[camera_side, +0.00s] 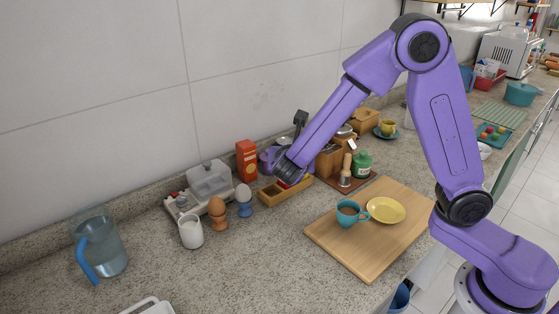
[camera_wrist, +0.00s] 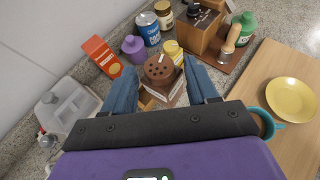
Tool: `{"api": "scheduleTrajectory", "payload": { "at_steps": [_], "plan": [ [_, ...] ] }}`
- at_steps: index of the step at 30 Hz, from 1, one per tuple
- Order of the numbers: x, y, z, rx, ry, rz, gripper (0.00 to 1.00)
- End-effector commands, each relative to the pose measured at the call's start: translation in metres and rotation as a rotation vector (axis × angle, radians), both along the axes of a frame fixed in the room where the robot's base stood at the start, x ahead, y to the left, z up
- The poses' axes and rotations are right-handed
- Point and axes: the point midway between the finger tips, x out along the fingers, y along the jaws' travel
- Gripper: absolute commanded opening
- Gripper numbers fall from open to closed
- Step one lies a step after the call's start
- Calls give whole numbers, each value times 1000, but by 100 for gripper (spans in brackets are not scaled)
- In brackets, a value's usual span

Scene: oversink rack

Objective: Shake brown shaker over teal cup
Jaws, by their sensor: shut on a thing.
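The brown shaker (camera_wrist: 160,68), with dark holes in its round top, is between the fingers of my gripper (camera_wrist: 162,88) in the wrist view. My gripper is shut on it. In the side view my gripper (camera_side: 287,178) is low at the wooden tray (camera_side: 272,197) and hides most of the shaker. I cannot tell whether the shaker still touches the tray. The teal cup (camera_side: 347,215) stands upright on the cutting board, with brown liquid inside, to the right of my gripper. It is partly hidden in the wrist view (camera_wrist: 267,122).
A yellow plate (camera_side: 386,209) is beside the cup on the wooden board (camera_side: 345,258). An orange box (camera_side: 246,160), egg cups, a white cup (camera_side: 191,233) and a pitcher (camera_side: 104,248) stand left. A wooden grinder, tamper (camera_side: 346,170) and green jar (camera_side: 362,165) stand behind the board.

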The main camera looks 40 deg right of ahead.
Motion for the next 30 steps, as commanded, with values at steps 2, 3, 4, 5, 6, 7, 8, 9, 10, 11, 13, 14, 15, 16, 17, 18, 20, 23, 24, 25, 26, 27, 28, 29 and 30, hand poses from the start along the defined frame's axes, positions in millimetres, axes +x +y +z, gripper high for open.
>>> {"api": "scheduleTrajectory", "payload": {
  "at_steps": [2,3,4,5,6,7,8,9,10,11,13,14,15,16,17,18,20,23,24,25,26,27,28,29,30],
  "plan": [
    [-17,-2,9,1,-3,3,0],
    [-24,-4,12,1,-3,3,0],
    [-29,-4,14,1,-3,3,0],
    [-34,-5,16,2,-4,4,0],
    [-39,-6,18,2,-3,3,0],
    [-43,-7,20,1,-3,2,0],
    [-47,-8,22,1,-3,1,0],
    [-51,-8,24,1,-4,2,0],
    [-53,-8,25,0,-3,2,0],
    [-56,-9,26,1,-3,2,0],
    [-61,-10,28,1,-2,1,0],
    [-62,-10,28,1,-2,1,0],
    [-64,-10,29,1,-3,1,0],
    [-66,-11,29,2,-2,1,0],
    [-69,-11,29,1,-1,1,0],
    [-72,-12,29,2,-1,0,0],
    [-78,-13,29,4,-1,0,0],
    [-91,-15,29,8,0,3,0],
    [-97,-16,28,9,1,1,0],
    [-102,-17,28,10,0,2,0],
    [-107,-19,28,12,1,2,0],
    [-113,-21,28,11,2,2,0],
    [-118,-22,28,12,2,1,0],
    [-123,-24,28,13,1,1,0],
    [-129,-26,27,14,2,1,0]
  ]
}}
